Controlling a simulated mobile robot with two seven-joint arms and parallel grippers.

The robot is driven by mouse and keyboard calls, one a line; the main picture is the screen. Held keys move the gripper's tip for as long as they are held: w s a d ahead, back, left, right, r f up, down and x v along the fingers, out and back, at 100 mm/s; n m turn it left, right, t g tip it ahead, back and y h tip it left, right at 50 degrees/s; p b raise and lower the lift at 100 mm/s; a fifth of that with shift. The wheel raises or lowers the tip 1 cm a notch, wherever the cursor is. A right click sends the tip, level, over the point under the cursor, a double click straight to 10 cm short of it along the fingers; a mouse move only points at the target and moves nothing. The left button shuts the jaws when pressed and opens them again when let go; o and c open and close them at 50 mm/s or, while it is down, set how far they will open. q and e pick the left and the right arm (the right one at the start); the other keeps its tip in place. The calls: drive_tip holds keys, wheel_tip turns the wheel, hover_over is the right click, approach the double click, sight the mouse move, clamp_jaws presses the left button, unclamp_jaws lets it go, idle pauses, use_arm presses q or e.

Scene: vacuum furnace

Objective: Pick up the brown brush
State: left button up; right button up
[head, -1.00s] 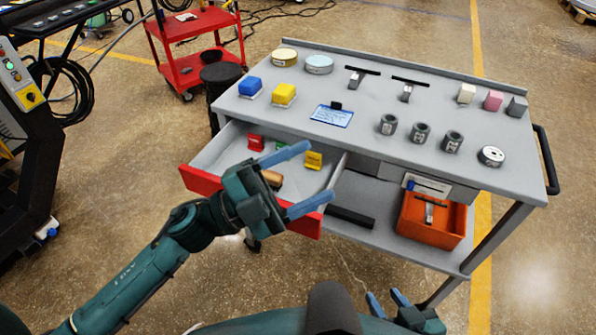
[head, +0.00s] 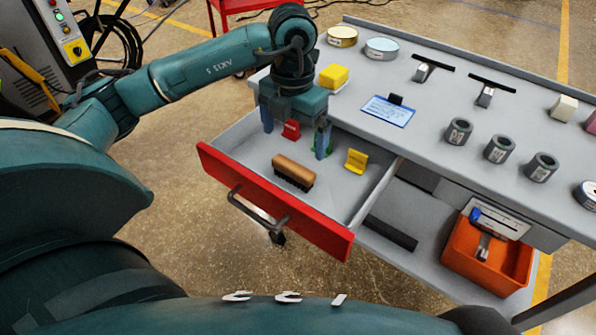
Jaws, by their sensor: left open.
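The brown brush (head: 294,173) lies in the open drawer, wooden back up and dark bristles down, near the red drawer front. My left gripper (head: 296,143) points down over the drawer, open, its two blue fingers apart. It is behind the brush in the picture and looks empty. A red block (head: 291,129) shows between its fingers, farther back. I cannot tell how high the fingertips are above the drawer floor. My right gripper is out of view.
The drawer (head: 350,198) also holds a yellow piece (head: 356,161) and a green piece partly hidden by a finger. The grey cart top (head: 430,105) bears tins, a yellow block, a clipboard and several dark cylinders. An orange bin (head: 487,255) stands on the lower shelf.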

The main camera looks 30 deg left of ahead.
sight(293, 166)
use_arm(q)
wheel_tip(293, 166, down, 9)
drive_tip(key=shift+s+f, duration=0.15)
idle(0.4)
drive_tip(key=shift+c, duration=0.2)
drive_tip(key=c, duration=0.7)
